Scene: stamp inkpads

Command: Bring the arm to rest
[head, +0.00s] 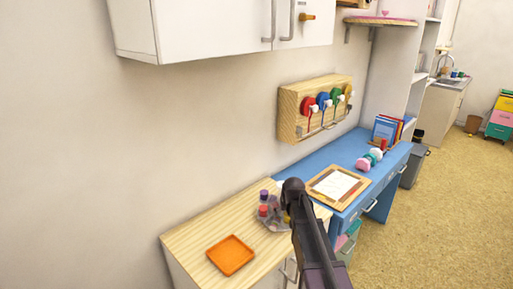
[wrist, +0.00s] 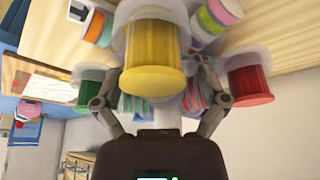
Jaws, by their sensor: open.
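My arm (head: 318,240) reaches up from the bottom of the head view to the wooden counter, and its end hides part of what stands there. In the wrist view my gripper (wrist: 160,101) is open, with its fingers spread apart. A yellow jar (wrist: 153,62) with a clear rim is large in front of the fingers. I cannot tell whether they touch it. A green jar (wrist: 77,86) is at the left and a red jar (wrist: 248,82) at the right. In the head view a clear holder (head: 276,223) with small coloured jars stands beside my arm's end.
An orange tray (head: 231,255) lies on the wooden counter (head: 200,240). A blue desk (head: 338,155) with a paper board (head: 338,187) is to the right. A wooden rack (head: 288,112) with coloured discs hangs on the wall below a white cabinet (head: 215,30). Open floor is at right.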

